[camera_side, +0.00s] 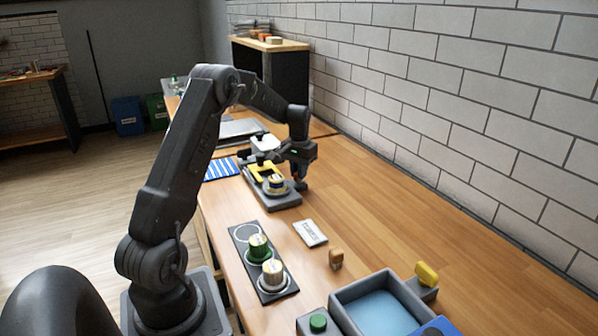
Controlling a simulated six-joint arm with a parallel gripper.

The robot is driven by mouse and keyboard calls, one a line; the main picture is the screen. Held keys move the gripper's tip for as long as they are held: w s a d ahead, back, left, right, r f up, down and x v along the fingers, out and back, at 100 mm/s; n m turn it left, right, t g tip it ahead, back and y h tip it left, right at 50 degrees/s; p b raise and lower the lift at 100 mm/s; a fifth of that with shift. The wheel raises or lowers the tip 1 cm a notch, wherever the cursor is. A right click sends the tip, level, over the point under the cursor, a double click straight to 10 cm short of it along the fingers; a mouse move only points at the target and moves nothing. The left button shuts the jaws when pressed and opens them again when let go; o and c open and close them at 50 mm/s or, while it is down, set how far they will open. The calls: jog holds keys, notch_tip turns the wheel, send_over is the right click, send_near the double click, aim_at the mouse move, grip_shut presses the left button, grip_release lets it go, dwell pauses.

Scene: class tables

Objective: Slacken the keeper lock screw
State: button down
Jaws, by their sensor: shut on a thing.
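A dark grey fixture (286,202) stands on the table in the middle of the view. A yellow bracket (256,172) and a yellow, white and dark-banded cylinder (276,185) sit on it. My gripper (300,183) points down at the fixture's right edge, beside the cylinder. It is shut on a small dark knob there, which looks like the keeper lock screw. The fingers and the arm's end hide most of the screw, and its thread cannot be seen.
In front lie a dark tray (241,262) with green-banded and white-banded cylinders, a white card (310,233), a small brown block (336,258) and a blue-lined bin (338,311). A blue-striped pad (222,168) lies left of the fixture. The table's right side is clear up to the brick wall.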

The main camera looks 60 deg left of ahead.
jog(key=shift+n, duration=0.4)
jog(key=n, duration=1)
jog(key=shift+r+n, duration=0.1)
jog(key=shift+n, duration=0.2)
dwell(0.4)
jog(key=c, duration=1.1)
grip_release()
jog(key=shift+c, duration=0.2)
notch_tip(320, 180, up, 14)
